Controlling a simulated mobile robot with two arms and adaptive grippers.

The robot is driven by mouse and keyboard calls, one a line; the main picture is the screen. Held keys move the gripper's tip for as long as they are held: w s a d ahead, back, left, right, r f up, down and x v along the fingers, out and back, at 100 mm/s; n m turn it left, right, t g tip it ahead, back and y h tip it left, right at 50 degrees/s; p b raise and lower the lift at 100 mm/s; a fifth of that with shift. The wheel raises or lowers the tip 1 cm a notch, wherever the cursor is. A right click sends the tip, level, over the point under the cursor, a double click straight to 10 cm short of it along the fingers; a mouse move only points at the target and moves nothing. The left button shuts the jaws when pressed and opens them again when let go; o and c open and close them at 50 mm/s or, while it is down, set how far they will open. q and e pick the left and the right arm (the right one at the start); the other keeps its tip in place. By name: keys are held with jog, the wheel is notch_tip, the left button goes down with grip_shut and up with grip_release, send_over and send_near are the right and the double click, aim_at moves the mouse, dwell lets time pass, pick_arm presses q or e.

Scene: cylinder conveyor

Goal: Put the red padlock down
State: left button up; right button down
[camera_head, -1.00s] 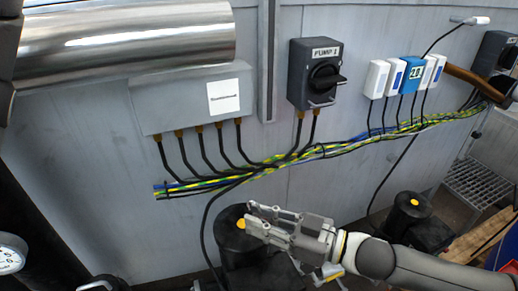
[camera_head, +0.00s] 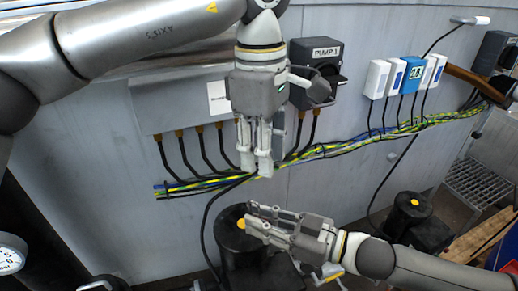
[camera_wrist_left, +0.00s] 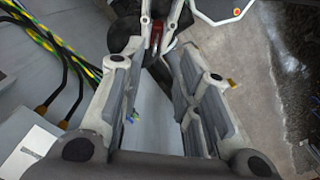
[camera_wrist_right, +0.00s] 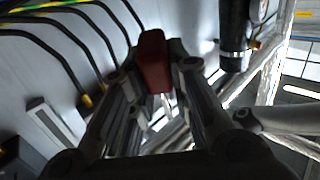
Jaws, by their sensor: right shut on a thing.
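The red padlock shows as a dark red block (camera_wrist_right: 153,62) between the fingertips in the right wrist view. A small red part of it (camera_wrist_left: 156,36) also shows in the left wrist view, at the top middle. My right gripper (camera_head: 250,220) is shut on it, low in front of the grey wall; in the head view I cannot make the padlock out. My left gripper (camera_head: 257,168) points down, above the right gripper and apart from it. Its fingers (camera_wrist_left: 155,60) stand apart with nothing between them. Its arm covers part of the wall boxes.
The PUMP 1 switch (camera_head: 317,72) is right beside my left gripper. A grey junction box (camera_head: 165,112) with several cables is behind it. Black round-topped units (camera_head: 236,258) and (camera_head: 410,210) stand below. The wall between the cables and these is mostly bare.

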pick_arm(q)
jog(key=f, duration=1.2)
jog(key=shift+w+a+f, duration=0.25)
jog(key=shift+w+a, duration=0.05)
grip_shut()
pick_arm(e)
jog(key=c, duration=1.3)
grip_release()
